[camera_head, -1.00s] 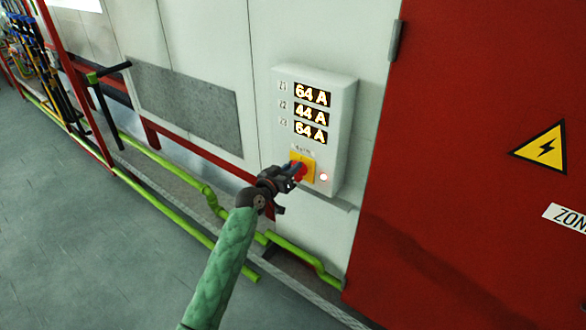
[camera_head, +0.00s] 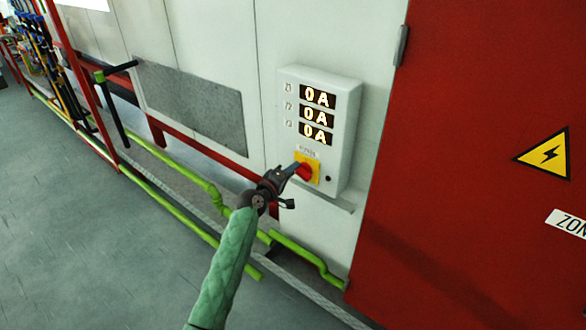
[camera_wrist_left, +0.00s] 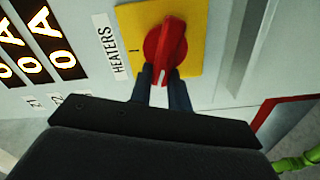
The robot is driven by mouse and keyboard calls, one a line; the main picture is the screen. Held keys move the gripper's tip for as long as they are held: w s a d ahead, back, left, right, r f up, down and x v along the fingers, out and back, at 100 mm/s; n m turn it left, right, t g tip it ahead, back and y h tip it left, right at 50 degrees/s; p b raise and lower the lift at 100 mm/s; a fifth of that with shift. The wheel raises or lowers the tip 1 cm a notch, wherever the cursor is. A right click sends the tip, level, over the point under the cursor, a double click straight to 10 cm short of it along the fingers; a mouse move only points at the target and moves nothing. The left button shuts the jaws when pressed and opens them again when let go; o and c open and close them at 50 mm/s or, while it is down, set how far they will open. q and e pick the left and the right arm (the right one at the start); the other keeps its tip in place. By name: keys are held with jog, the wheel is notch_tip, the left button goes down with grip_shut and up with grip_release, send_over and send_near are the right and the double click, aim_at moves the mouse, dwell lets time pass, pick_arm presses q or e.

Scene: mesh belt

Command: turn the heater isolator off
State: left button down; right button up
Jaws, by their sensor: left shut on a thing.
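The heater isolator is a red rotary knob (camera_head: 304,172) on a yellow plate (camera_head: 313,163), low on a white box (camera_head: 346,110) on the wall. It also shows in the left wrist view as a red knob (camera_wrist_left: 166,45) beside a HEATERS label (camera_wrist_left: 113,48). The knob's white mark points down toward my gripper there, away from the "I". My left gripper (camera_head: 290,174) is shut on the knob, and its fingers (camera_wrist_left: 162,88) sit on both sides of the knob's near end. The three displays (camera_head: 317,115) read 0 A. The small lamp (camera_head: 328,179) is dark. My right gripper is not in view.
A red cabinet door (camera_head: 470,200) with a yellow warning triangle (camera_head: 546,154) stands to the right. Green pipes (camera_head: 305,262) run along the wall's foot below the box. Grey floor (camera_head: 110,240) lies open at the left.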

pick_arm(q)
jog(key=shift+w+a+f+n+p, duration=0.1)
jog(key=shift+f+n+p, duration=0.15)
jog(key=shift+n, duration=0.8)
jog(key=shift+a+f+n+p, duration=0.1)
jog(key=shift+f+n+p, duration=0.15)
jog(key=shift+n, duration=0.8)
jog(key=c, duration=1.3)
grip_release()
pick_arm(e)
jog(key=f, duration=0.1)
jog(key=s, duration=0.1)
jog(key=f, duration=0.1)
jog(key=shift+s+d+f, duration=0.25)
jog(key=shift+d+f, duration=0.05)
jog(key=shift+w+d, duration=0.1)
pick_arm(q)
jog(key=b+v, duration=0.2)
jog(key=v, duration=0.5)
jog(key=shift+s+a+b, duration=0.2)
jog(key=shift+s+b, duration=0.1)
jog(key=shift+s, duration=0.05)
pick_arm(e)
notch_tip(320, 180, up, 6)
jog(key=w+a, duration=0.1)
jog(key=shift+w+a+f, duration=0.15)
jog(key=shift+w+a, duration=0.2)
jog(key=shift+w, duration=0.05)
